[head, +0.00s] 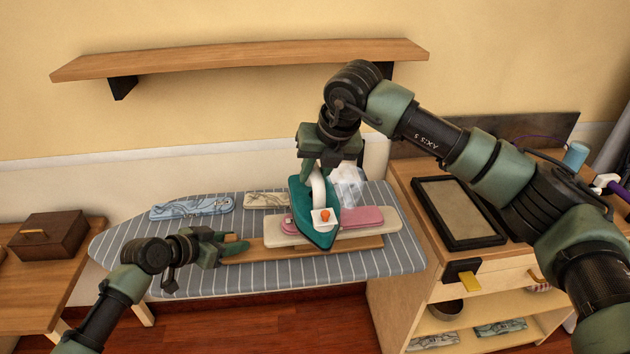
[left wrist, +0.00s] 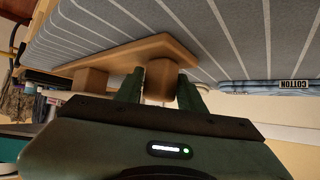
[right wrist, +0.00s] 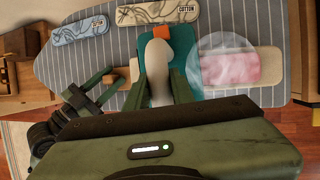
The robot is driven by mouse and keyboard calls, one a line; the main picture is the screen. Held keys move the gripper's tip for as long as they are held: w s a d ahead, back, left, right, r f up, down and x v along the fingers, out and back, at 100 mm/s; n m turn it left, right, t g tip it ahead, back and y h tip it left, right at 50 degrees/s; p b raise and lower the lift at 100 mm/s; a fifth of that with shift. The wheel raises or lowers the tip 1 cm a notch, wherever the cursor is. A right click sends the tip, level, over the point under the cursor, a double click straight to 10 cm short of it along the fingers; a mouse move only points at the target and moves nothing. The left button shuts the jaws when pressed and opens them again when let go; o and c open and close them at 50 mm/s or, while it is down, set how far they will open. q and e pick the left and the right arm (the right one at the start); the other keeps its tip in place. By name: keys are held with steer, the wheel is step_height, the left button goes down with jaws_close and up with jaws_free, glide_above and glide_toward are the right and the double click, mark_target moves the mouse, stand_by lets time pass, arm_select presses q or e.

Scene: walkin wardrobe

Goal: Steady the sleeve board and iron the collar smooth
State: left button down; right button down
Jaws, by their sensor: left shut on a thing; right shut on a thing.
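The sleeve board has a cream padded top (head: 388,222) over a wooden base (head: 350,246) and lies on the striped ironing board (head: 400,255). The pink collar (head: 362,217) lies on the padded top, partly hidden by the iron. My left gripper (head: 238,247) is shut on the left end of the sleeve board; in the left wrist view its fingers close on a wooden block (left wrist: 162,76). My right gripper (head: 316,172) is shut on the white handle of the teal iron (head: 303,207). The iron sits over the collar, tip toward me; its sole contact is hidden. White steam (head: 347,186) shows beside it.
A blue patterned folded piece (head: 192,207) and a cream one (head: 264,200) lie at the back of the ironing board. A wooden cabinet with a dark-framed tray (head: 458,212) stands right. A wooden box (head: 48,235) sits left. A wall shelf (head: 240,58) hangs above.

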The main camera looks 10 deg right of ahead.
steer(key=shift+r, duration=2.3)
arm_select(q)
steer(key=shift+f, duration=0.1)
steer(key=c, duration=0.8)
jaws_free()
arm_select(e)
steer(key=shift+w, duration=0.1)
